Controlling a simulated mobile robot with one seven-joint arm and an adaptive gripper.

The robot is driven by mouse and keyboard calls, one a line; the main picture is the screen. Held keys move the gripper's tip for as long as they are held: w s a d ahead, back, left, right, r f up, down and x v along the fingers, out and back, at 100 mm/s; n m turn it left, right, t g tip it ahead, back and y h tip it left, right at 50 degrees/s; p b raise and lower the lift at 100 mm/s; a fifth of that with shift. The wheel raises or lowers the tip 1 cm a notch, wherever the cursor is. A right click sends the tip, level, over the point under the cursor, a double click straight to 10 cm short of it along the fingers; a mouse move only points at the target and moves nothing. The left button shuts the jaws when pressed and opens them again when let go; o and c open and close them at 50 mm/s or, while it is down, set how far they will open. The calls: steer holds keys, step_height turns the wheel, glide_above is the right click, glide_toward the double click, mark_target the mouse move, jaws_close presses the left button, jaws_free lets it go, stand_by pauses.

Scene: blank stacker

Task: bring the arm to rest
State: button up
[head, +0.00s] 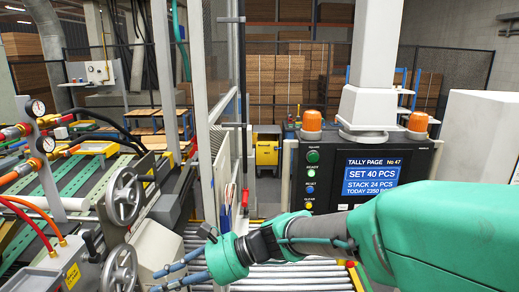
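My arm (440,235), in a green cover, reaches in from the right edge across the lower part of the head view. It bends at a dark joint and ends in a green cuff. My gripper (168,277) is at the lower left of the arm, close to the bottom edge. Its two blue-grey fingers stand apart with a gap between them, and I see nothing held. The gripper is above or in front of the metal roller conveyor (290,284); its height over it is unclear.
A black console (440,160) with a blue tally screen (371,178) stands behind the arm. Machinery with handwheels (124,196) and gauges is close on the left. A grey upright frame (208,110) rises behind the gripper. A yellow box (267,153) and stacked boards are farther back.

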steer(key=s+d+f+n+t+h+b, duration=0.2)
steer(key=s+d+f+n+h+b, duration=0.1)
steer(key=d, duration=1.1)
steer(key=s+d+f+n+t+h+b, duration=0.2)
steer(key=s+d+f+h+b, duration=0.2)
steer(key=d, duration=1)
steer(key=s+d+f+n+t+h+b, duration=0.3)
steer(key=s+d+f+h+b, duration=0.1)
steer(key=d, duration=1)
steer(key=shift+s+f+n+h, duration=0.25)
steer(key=shift+s+h, duration=0.4)
steer(key=shift+h, duration=0.55)
steer(key=shift+a+r, duration=0.1)
